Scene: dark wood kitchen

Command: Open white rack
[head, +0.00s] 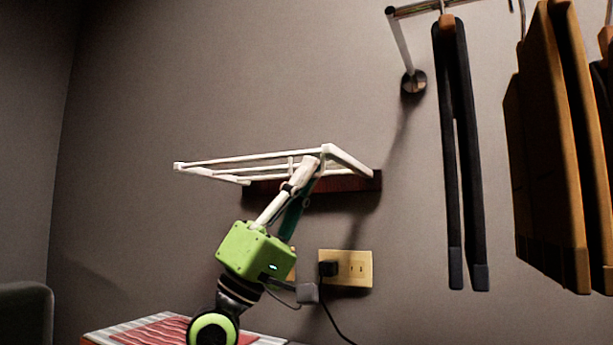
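The white rack (347,160) is a frame of thin bars fixed to a dark reddish board (345,184) on the wall. It stands out from the wall, roughly level, and reaches to the left in the head view. My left gripper (308,168) comes up from below, with a green body and long fingers. Its fingertips are at the underside of the rack, near its front right corner, and overlap the bars. The fingers look close together, but I cannot tell whether they hold a bar. My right gripper is not in view.
A wall socket (358,268) with a black plug and cord is below the rack. A striped red cloth (150,332) lies on a surface at the bottom. The wall left of the rack is clear.

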